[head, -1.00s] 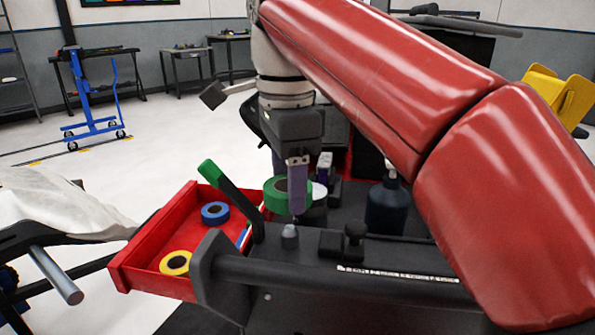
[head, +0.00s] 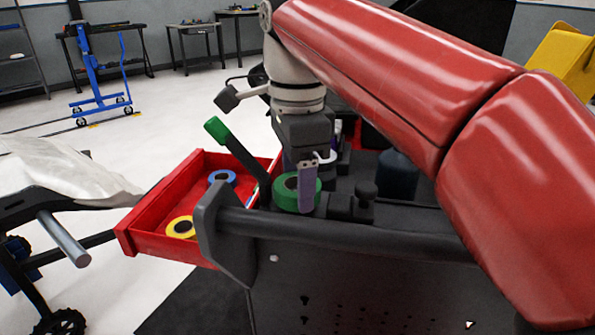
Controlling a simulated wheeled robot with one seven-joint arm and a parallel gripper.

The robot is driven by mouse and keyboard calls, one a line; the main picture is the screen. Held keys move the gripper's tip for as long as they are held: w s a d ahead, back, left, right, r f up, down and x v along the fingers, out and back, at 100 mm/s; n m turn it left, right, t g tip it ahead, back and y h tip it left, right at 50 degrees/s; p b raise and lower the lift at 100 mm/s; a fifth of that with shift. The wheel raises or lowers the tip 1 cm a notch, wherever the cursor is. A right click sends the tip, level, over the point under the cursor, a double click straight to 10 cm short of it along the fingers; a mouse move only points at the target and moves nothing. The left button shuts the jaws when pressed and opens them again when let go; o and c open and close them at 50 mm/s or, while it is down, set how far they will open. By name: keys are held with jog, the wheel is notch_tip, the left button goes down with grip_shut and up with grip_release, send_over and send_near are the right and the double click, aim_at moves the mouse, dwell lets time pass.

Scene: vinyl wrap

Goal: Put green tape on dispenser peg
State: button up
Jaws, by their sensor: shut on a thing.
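The green tape roll (head: 282,194) is at the cart's top, at the near edge. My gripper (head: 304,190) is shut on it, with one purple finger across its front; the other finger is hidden. The grey peg seen earlier on the cart top is now hidden behind or under the roll, so I cannot tell whether the roll is around it. The roll overlaps the peg's place in the picture. A black block with a round knob (head: 366,190) stands just right of the roll.
A red open drawer (head: 147,243) at left holds a blue tape (head: 221,177) and a yellow tape (head: 181,228). A green-ended lever (head: 216,130) leans left of my gripper. A black handle bar (head: 350,243) runs along the cart's front. A dark bottle (head: 397,178) stands at right.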

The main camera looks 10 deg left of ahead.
dwell(0.3)
jog(key=o, duration=1.1)
jog(key=shift+c, duration=0.2)
